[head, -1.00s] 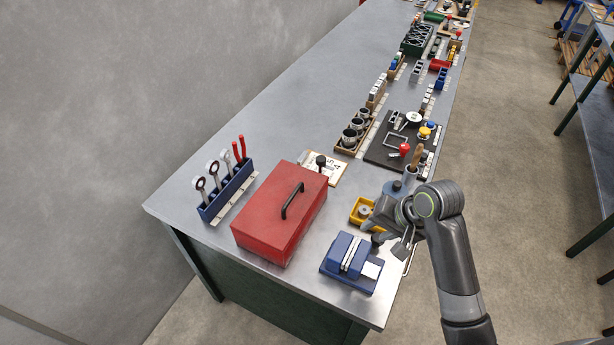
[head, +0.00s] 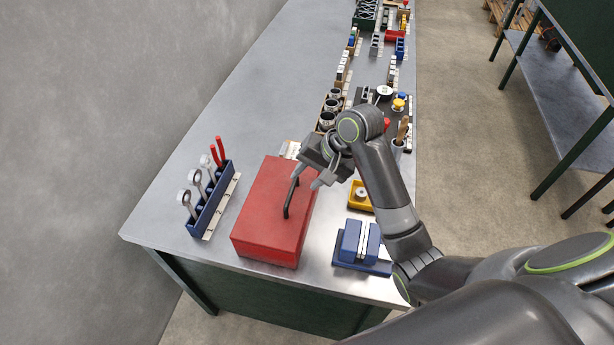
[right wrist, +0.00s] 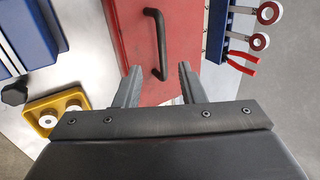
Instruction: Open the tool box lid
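The red tool box (head: 262,225) stands near the end of the bench with its lid down. A black handle (head: 288,199) is fixed on top of the lid. My right gripper (head: 306,180) is above the far right part of the lid, close to the handle's far end. In the right wrist view its two fingers (right wrist: 158,82) are spread apart with nothing between them. The handle (right wrist: 157,42) shows ahead of the fingertips, a little left of the gap's middle. Whether a finger touches it I cannot tell. My left gripper is not in view.
A blue rack (head: 212,200) with wrenches and red-handled pliers stands left of the box. A blue vise-like block (head: 358,243) and a yellow tray (head: 360,207) are close on the right. Cups (head: 328,118) stand behind. The bench's left strip is clear.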

